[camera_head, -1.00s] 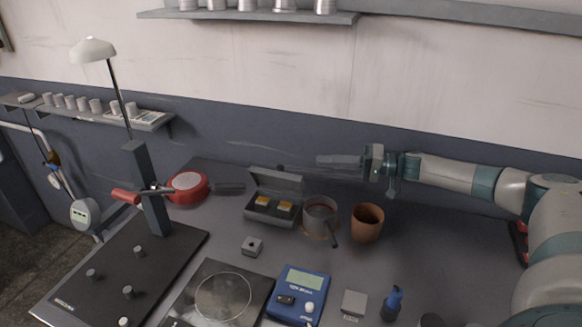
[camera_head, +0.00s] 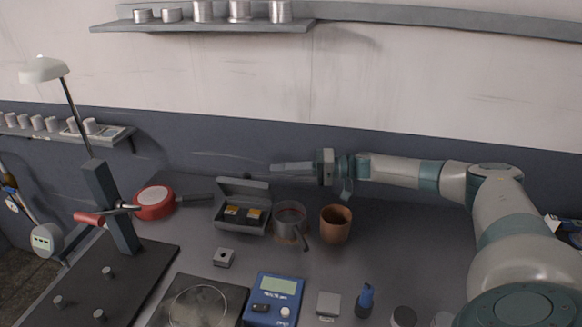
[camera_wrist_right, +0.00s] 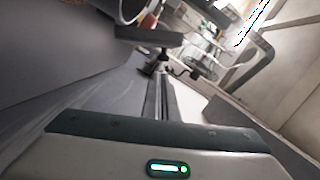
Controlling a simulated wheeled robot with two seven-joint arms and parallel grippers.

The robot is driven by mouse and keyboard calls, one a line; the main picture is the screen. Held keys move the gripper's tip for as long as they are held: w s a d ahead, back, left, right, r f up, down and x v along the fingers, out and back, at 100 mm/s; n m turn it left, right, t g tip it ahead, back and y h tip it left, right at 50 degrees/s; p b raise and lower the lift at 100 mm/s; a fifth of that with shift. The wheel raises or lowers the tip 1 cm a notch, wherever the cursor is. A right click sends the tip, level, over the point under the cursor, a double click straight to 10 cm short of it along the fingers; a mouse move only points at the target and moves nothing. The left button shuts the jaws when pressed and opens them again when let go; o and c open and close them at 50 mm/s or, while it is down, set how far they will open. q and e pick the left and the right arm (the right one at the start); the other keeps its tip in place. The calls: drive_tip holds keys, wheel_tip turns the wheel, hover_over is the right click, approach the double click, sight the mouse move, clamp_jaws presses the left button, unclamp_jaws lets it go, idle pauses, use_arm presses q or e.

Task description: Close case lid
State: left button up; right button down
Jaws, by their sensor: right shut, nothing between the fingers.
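The small grey case (camera_head: 219,218) stands open at the back of the table, with two orange-topped items (camera_head: 254,214) in it. Its lid (camera_head: 245,186) is raised and leans back toward the wall. My right gripper (camera_head: 273,168) reaches in from the right with its fingers together and empty. In the head view its tips appear just above and right of the lid's right edge; I cannot tell if they touch. In the right wrist view the shut fingers (camera_wrist_right: 161,88) point up the picture toward blurred grey and dark shapes. My left gripper is not in view.
A grey pot (camera_head: 290,219) and a brown cup (camera_head: 335,224) stand right of the case, below my right arm. A red pan (camera_head: 155,203) lies to the left. A small grey block (camera_head: 223,257) and a blue meter (camera_head: 273,298) are in front.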

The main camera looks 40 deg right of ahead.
sight(256, 182)
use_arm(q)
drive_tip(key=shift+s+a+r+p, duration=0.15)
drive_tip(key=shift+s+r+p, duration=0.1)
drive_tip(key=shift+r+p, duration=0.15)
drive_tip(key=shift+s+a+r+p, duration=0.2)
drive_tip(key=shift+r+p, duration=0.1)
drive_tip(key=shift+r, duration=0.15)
use_arm(e)
drive_tip(key=x, duration=0.5)
drive_tip(key=shift+w+a, duration=0.3)
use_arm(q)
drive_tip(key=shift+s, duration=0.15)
